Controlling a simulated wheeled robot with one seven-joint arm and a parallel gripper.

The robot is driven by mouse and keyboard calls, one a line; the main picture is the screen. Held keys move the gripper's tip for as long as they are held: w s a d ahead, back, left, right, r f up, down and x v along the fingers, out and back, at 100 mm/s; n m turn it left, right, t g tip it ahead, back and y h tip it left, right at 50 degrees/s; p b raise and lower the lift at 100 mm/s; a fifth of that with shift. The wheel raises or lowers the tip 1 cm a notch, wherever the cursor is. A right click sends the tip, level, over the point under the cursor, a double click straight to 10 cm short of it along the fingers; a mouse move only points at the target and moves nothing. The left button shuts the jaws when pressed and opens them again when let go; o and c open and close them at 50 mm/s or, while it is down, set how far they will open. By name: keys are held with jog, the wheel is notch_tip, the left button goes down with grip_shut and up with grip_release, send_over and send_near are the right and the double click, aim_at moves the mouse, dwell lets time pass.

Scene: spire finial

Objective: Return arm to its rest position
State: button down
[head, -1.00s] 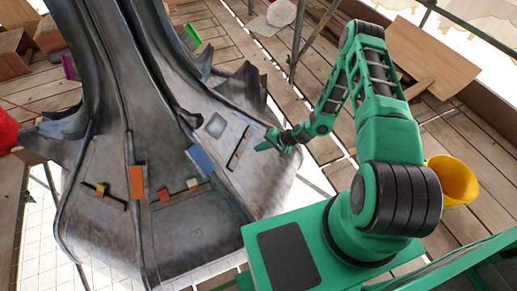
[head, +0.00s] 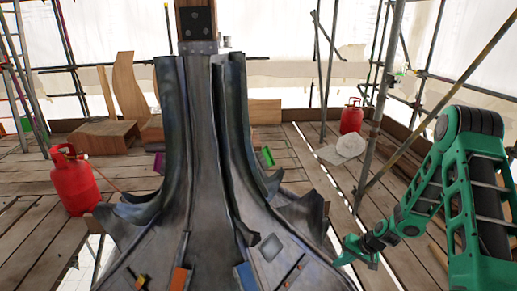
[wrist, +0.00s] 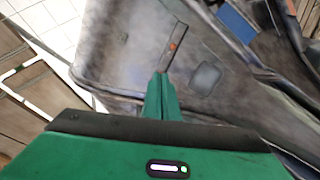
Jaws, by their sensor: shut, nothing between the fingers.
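My green arm is bent at the right of the head view. My gripper (head: 357,252) points left there, beside the right flank of the dark metal spire (head: 208,180). In the wrist view my gripper (wrist: 161,78) shows its green fingers together with nothing between them. Beyond the fingertips, the spire's grey sheet surface (wrist: 128,52) fills much of the wrist view. A dark slotted strip with a small red-orange spot lies just past the tips. I cannot tell the exact gap between the fingertips and the sheet.
A scaffold pole (head: 380,95) stands between the spire and my arm's upper part. A red gas bottle (head: 75,180) stands at left, another (head: 351,116) at the back right. Wooden boards (head: 115,130) lean behind. Planks (head: 30,210) form the deck.

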jog(key=s+d+r+g+h, duration=0.1)
jog(key=s+d+r, duration=0.3)
jog(key=r, duration=0.5)
jog(key=s+d+r+h, duration=0.25)
jog(key=s+r, duration=0.25)
jog(key=r, duration=0.4)
jog(key=s+d+r+g+h, duration=0.1)
jog(key=s+d+r, duration=0.35)
jog(key=r, duration=0.45)
jog(key=s+r, duration=0.4)
jog(key=s, duration=0.3)
jog(key=s+a+r+m, duration=0.1)
jog(key=s+r, duration=0.2)
jog(key=s, duration=0.5)
jog(key=s+r+m+g, duration=0.1)
jog(key=s+r, duration=0.3)
jog(key=s, duration=0.3)
jog(key=shift+s+a+r, duration=0.3)
jog(key=shift+s+r, duration=0.05)
jog(key=shift+s, duration=0.05)
